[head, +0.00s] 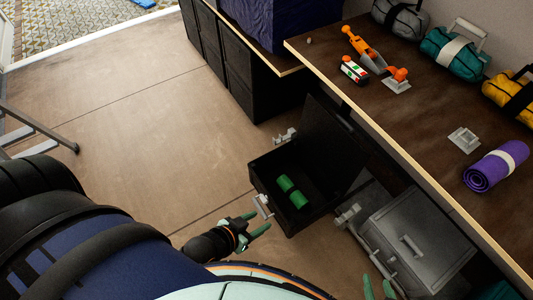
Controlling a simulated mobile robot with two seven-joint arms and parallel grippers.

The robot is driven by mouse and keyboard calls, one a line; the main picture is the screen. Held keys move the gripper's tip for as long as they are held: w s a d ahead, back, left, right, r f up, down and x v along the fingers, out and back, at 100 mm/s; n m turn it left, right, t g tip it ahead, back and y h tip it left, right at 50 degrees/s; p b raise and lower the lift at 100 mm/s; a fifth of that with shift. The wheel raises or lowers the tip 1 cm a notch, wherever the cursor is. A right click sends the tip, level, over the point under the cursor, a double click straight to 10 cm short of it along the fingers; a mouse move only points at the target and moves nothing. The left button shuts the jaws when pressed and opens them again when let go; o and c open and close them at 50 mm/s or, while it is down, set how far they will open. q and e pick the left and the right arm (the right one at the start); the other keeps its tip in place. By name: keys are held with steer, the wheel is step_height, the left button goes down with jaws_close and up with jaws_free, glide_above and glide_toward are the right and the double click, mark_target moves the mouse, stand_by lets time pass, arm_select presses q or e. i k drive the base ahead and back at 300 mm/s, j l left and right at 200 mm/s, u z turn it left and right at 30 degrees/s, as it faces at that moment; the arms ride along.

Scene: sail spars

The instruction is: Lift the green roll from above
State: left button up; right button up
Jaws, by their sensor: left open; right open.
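The green roll (284,184) lies inside an open black box (262,178) on the floor. It shows as two green parts with a dark gap or band between them; I cannot tell which. My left gripper (257,223) is open and empty, just in front of the box's near left corner and apart from the roll. My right gripper (379,290) is open at the bottom edge, partly cut off, in front of the grey case and away from the roll.
A closed grey case (418,238) stands right of the box. The brown worktop (420,110) above holds a purple roll (496,166), an orange tool (362,46) and several bags. Dark cabinets (240,77) stand behind.

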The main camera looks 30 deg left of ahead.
mark_target(291, 191)
steer(key=u, duration=0.55)
steer(key=i+j+z, duration=0.1)
steer(key=j, duration=0.25)
steer(key=i+j, duration=0.3)
steer(key=i+j+z, duration=0.15)
steer(key=j, duration=0.25)
steer(key=i+j+z, duration=0.1)
steer(key=j, duration=0.3)
steer(key=i+j+z, duration=0.1)
steer(key=i+j, duration=0.2)
steer(key=j, duration=0.1)
